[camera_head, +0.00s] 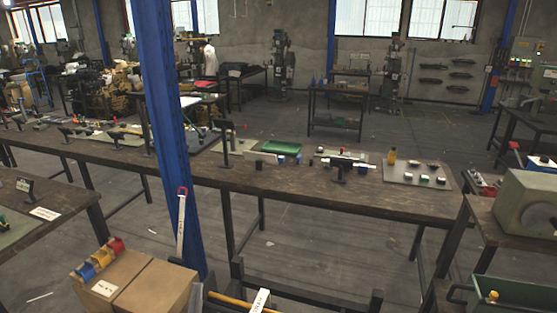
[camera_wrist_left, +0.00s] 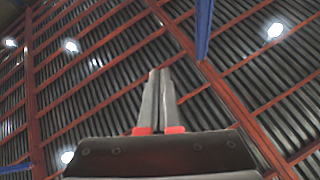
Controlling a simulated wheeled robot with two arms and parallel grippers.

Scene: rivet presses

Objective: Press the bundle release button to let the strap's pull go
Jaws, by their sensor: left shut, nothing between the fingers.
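My left gripper (camera_wrist_left: 160,74) shows in the left wrist view, its two grey fingers together and empty, pointing up toward the roof. I cannot make it out in the head view, and my right gripper is not in view. No button in the head view can be clearly identified as the bundle release button. No strap under tension can be made out. A small yellow knob (camera_head: 493,296) shows by the green tray at the lower right. A small red knob (camera_head: 515,145) shows at the right bench.
A long dark workbench (camera_head: 320,192) crosses the view with small tools and a green tray (camera_head: 281,148). A blue post (camera_head: 168,130) stands left of centre. Cardboard boxes (camera_head: 150,285) are at the lower left. A grey-green machine (camera_head: 528,203) is at the right.

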